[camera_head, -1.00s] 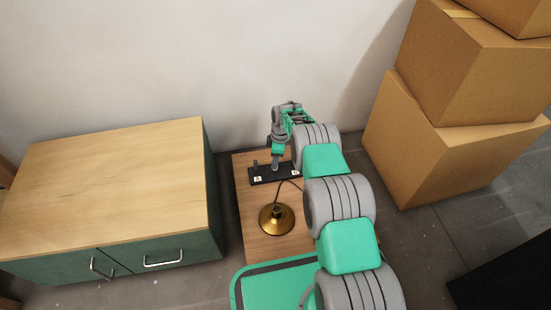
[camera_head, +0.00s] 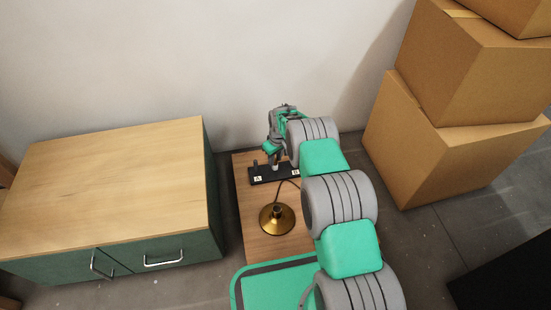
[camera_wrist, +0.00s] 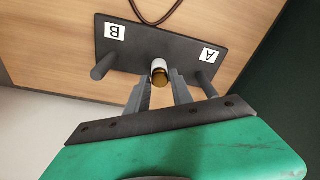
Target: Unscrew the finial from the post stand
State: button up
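The black post stand (camera_wrist: 180,46) lies on the wooden table, with white labels A and B at its ends; it also shows in the head view (camera_head: 285,175). A dark post stands near each label. Between them is a small upright piece with a brass-coloured tip and a white part, which looks like the finial (camera_wrist: 159,77). My gripper (camera_wrist: 160,88) is open, one finger on each side of this piece, with a visible gap at the tips. I cannot tell whether either finger touches it. In the head view my gripper (camera_head: 273,165) is over the stand and hides its middle.
A brass lamp base (camera_head: 277,219) with a dark cord stands on the small wooden table (camera_head: 250,220), in front of the stand. A green cabinet (camera_head: 110,185) with a wooden top is at left. Cardboard boxes (camera_head: 445,130) are stacked at right. The wall is close behind.

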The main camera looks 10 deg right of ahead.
grip_shut()
jog(key=n, duration=0.7)
jog(key=shift+n+g+y, duration=0.3)
jog(key=shift+n, duration=0.3)
jog(key=n, duration=0.6)
jog(key=shift+w+g, duration=0.1)
jog(key=shift+g, duration=0.3)
jog(key=shift+r+p, duration=0.65)
jog(key=shift+r, duration=1.15)
